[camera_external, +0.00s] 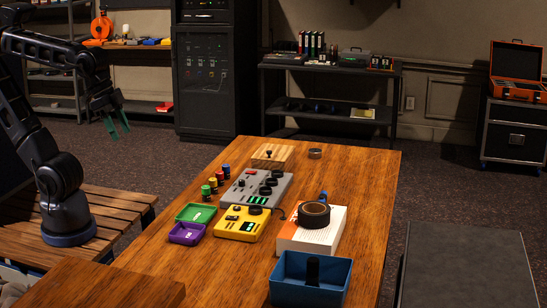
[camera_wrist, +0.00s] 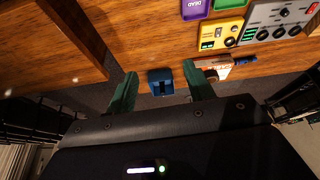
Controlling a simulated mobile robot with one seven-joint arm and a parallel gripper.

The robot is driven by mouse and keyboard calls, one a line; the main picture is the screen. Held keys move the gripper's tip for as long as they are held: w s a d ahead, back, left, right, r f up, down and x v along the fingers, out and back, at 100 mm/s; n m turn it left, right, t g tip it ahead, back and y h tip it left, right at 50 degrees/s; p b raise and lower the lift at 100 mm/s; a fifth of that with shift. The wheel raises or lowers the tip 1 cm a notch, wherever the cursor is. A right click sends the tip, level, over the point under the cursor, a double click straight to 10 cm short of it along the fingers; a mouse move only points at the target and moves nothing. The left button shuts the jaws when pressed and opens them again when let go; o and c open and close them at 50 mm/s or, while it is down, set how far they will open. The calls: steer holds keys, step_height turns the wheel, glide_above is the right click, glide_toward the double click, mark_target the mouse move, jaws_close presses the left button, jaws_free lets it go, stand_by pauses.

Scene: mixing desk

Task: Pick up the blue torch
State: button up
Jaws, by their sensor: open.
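A small blue object (camera_external: 323,197), possibly the blue torch, shows behind a black tape roll (camera_external: 313,214) on a white-and-orange box (camera_external: 309,239). Most of it is hidden, so I cannot tell its shape. My gripper (camera_external: 117,122) hangs in the air left of the wooden desk, well apart from it. Its green fingers are apart with nothing held. In the wrist view my gripper (camera_wrist: 160,88) shows the blue bin (camera_wrist: 160,82) far off between the fingers. The box (camera_wrist: 217,70) is partly covered by the right finger there.
On the desk (camera_external: 352,180) stand a blue bin (camera_external: 311,285) holding a black object, a yellow device (camera_external: 242,224), a grey mixer (camera_external: 256,186), green (camera_external: 196,212) and purple (camera_external: 187,233) trays and several small coloured cylinders. Bare desk lies at the right and back.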

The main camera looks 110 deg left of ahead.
steer(key=w+a+r+n+g, duration=0.1)
steer(key=w+a+r+n, duration=0.2)
steer(key=w, duration=0.6)
steer(key=w+a+r+n, duration=0.2)
steer(key=w+a, duration=0.2)
steer(key=w, duration=0.6)
steer(key=n+g, duration=0.3)
steer(key=n, duration=1)
glide_above(322, 197)
steer(key=f, duration=3.7)
steer(key=shift+w+a, duration=0.1)
steer(key=shift+w, duration=0.2)
steer(key=shift+s+f, duration=0.2)
steer(key=shift+f, duration=1.25)
steer(key=shift+s+f, duration=0.2)
steer(key=shift+f, duration=1.2)
steer(key=shift+c, duration=0.4)
